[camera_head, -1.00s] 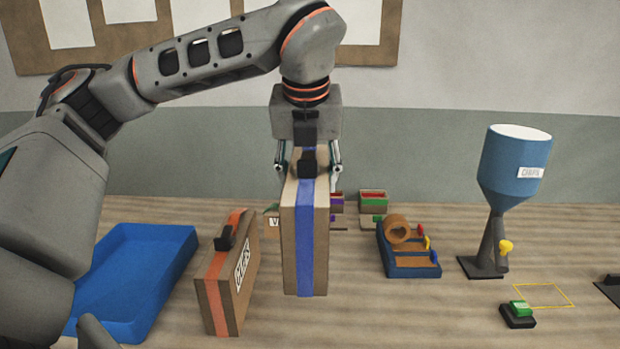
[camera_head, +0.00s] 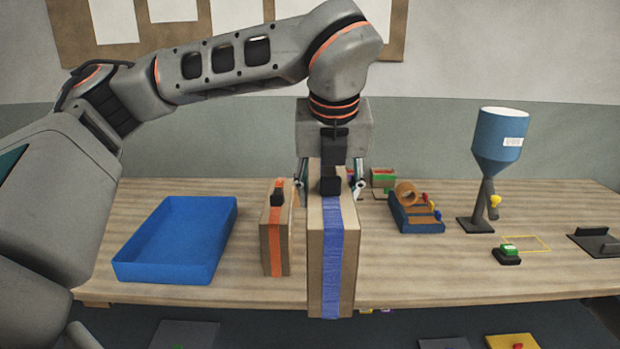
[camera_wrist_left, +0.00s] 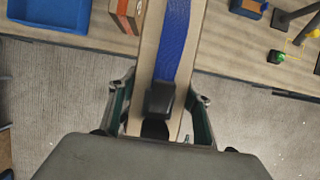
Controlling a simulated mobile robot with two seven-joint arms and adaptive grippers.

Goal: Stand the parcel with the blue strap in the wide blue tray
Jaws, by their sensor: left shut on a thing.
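The parcel with the blue strap (camera_head: 317,250) is a tall brown box with a black handle on top. My left gripper (camera_head: 331,185) is shut on it at the top and holds it upright; it hangs at the table's front edge, its lower end overlapping the edge in the head view. In the left wrist view the gripper (camera_wrist_left: 160,110) straddles the parcel's handle, with the blue strap (camera_wrist_left: 174,40) running away from it. The wide blue tray (camera_head: 170,272) is empty and lies left on the table; it also shows in the left wrist view (camera_wrist_left: 50,14). My right gripper is not in view.
A parcel with an orange strap (camera_head: 275,235) stands between the tray and the held parcel. A tape dispenser (camera_head: 416,215), a blue hopper (camera_head: 499,140) and a green button (camera_head: 508,252) are to the right. Floor shows beyond the table's front edge (camera_head: 450,298).

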